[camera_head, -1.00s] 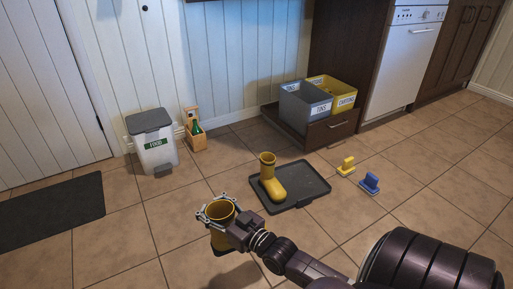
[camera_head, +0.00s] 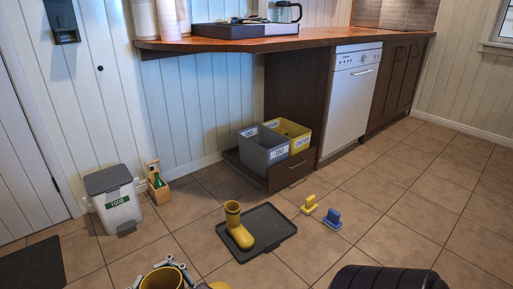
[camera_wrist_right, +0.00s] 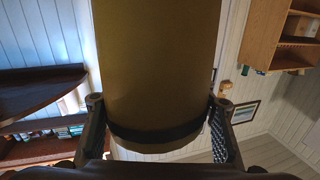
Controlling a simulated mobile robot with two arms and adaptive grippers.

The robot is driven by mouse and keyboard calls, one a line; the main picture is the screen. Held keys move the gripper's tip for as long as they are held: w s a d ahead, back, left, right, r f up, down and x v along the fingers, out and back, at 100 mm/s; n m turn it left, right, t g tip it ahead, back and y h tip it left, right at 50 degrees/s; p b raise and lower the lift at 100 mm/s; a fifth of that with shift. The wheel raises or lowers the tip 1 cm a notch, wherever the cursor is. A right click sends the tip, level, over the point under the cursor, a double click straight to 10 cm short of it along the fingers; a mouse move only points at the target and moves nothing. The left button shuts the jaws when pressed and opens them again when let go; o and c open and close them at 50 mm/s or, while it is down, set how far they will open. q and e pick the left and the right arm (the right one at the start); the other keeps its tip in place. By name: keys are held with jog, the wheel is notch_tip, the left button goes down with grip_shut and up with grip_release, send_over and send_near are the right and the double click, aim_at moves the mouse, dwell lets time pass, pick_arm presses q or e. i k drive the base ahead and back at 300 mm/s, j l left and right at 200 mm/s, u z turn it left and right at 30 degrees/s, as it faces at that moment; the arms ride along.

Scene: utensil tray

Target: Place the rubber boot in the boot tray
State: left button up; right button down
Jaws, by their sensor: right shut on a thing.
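One yellow rubber boot (camera_head: 234,225) stands upright on the left part of the black boot tray (camera_head: 268,226), toe pointing toward the front. A second yellow boot (camera_head: 162,279) is at the bottom edge of the head view, cut off by the frame. My right gripper (camera_head: 166,267) is around its open top. In the right wrist view the boot's shaft (camera_wrist_right: 155,60) fills the space between the fingers of my right gripper (camera_wrist_right: 159,105), which are shut on it. The held boot is in front and left of the tray. My left gripper is not in view.
A white food bin (camera_head: 117,207) and a wooden caddy with a green bottle (camera_head: 158,184) stand by the wall. Grey (camera_head: 264,153) and yellow (camera_head: 293,135) bins sit in a drawer behind the tray. Yellow (camera_head: 309,204) and blue (camera_head: 332,219) brushes lie right of it. The tray's right part is bare.

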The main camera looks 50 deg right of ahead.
aim_at(267, 223)
jog(key=z, duration=0.9)
jog(key=i+j+z, duration=0.1)
jog(key=i+z, duration=0.15)
jog(key=z, duration=0.2)
jog(key=i+j+z, duration=0.2)
jog(key=z, duration=0.3)
jog(key=i+j+z, duration=0.25)
jog(key=z, duration=0.2)
jog(key=i+j+z, duration=0.15)
jog(key=j, duration=0.25)
jog(key=i+j+z, duration=0.15)
jog(key=j, duration=0.25)
jog(key=i+j+z, duration=0.15)
jog(key=j, duration=0.25)
jog(key=i+j+z, duration=0.15)
jog(key=j, duration=0.3)
jog(key=i+j, duration=0.1)
jog(key=j, duration=0.35)
jog(key=i+j, duration=0.1)
jog(key=j, duration=0.35)
jog(key=i+j, duration=0.1)
jog(key=j, duration=0.4)
